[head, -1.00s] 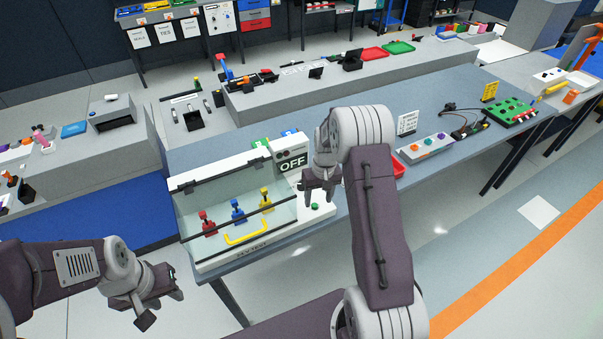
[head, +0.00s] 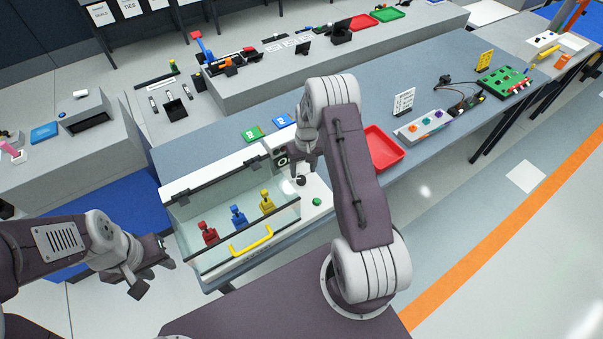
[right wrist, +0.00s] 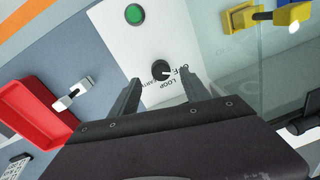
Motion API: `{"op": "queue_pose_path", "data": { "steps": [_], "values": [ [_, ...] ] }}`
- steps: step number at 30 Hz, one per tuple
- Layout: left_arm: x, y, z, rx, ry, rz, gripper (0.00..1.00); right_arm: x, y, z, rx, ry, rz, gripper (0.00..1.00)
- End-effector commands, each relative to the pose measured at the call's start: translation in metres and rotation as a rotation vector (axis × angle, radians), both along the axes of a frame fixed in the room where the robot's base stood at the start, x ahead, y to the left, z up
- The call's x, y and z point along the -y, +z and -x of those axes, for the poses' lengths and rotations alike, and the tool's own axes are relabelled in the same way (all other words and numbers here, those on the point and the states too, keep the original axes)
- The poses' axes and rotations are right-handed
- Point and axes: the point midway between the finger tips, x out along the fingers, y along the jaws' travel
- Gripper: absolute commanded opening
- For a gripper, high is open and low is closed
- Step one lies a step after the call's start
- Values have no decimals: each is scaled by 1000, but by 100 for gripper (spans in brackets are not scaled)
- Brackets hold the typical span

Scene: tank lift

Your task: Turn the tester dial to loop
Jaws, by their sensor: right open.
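The tester dial (right wrist: 160,68) is a round black knob on the white tester panel. Its white pointer aims at the printed OFF; the word LOOP is printed beside it, on the side nearer my gripper. In the head view the dial (head: 301,180) shows just below my right gripper (head: 303,168). My right gripper (right wrist: 160,92) is open and empty, with its fingers on either side of the dial's line; I cannot tell whether they touch the panel. My left gripper (head: 152,268) is open and empty, in front of the tester's left side.
A clear-covered case with a yellow handle (head: 251,241) and red, blue and yellow switches adjoins the panel. A green button (right wrist: 134,14) is near the dial. A red tray (head: 384,148) lies to the right.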

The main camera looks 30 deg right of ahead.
Motion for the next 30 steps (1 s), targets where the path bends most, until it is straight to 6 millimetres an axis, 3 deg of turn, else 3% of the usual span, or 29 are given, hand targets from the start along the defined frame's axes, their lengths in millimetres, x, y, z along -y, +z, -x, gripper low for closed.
{"op": "queue_pose_path", "data": {
  "steps": [1, 7, 17, 24, 30],
  "values": [
    [0, 10, 0, 0, 0, 0, 36, -1, -6, 1, -4, 0, -1, 55],
    [0, 19, 0, 1, 0, 0, 36, -3, -39, 0, -1, 0, -1, 55],
    [0, 20, 0, 0, 0, 0, 36, -3, -49, -1, 1, 0, 0, 55],
    [0, 20, 0, 0, 0, 0, 36, -3, -48, -1, 2, 0, 0, 0],
    [0, 19, 0, 0, 0, 0, 36, -3, -49, -2, 4, -3, 0, 0]
  ]
}}
